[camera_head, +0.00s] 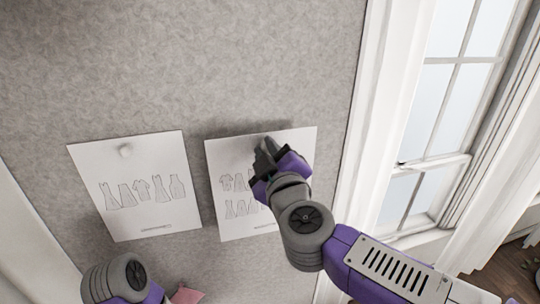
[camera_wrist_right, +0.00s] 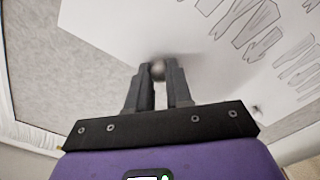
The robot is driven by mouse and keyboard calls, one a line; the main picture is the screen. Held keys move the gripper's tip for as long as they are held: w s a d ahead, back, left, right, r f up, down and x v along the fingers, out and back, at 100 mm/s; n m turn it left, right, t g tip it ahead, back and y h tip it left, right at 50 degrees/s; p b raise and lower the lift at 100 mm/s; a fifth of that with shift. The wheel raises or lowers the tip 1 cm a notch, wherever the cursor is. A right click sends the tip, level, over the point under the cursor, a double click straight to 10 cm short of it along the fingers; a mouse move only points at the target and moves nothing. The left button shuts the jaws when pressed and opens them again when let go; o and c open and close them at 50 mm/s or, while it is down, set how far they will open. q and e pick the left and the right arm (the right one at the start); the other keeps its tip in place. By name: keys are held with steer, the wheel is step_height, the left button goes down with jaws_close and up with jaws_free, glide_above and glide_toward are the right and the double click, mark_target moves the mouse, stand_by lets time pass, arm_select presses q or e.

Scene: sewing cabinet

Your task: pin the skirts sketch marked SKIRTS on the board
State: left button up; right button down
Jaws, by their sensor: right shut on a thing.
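A white sketch sheet (camera_head: 232,163) lies flat against the grey board, with rows of small garment drawings; its label is hidden or too small to read. My right gripper (camera_head: 264,152) is at the top middle of this sheet and covers part of it. In the right wrist view, the gripper (camera_wrist_right: 159,72) is shut on a small round pin (camera_wrist_right: 158,70) against the sheet (camera_wrist_right: 120,30). Whether the pin is in the board I cannot tell. My left gripper is out of view; only part of my left arm shows at the bottom left.
A white frame (camera_head: 362,120) and a window (camera_head: 450,110) stand to the right. A pinkish piece (camera_head: 187,295) shows at the bottom.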

mark_target(261, 137)
steer(key=b+x, duration=0.1)
steer(key=x, duration=0.1)
steer(key=shift+w+f, duration=0.2)
steer(key=shift+w, duration=0.25)
steer(key=shift+p+x, duration=1.15)
steer(key=shift+x, duration=0.4)
steer(key=shift+w+r, duration=0.15)
steer(key=shift+w, duration=0.1)
steer(key=c, duration=0.9)
jaws_free()
steer(key=shift+c, duration=0.2)
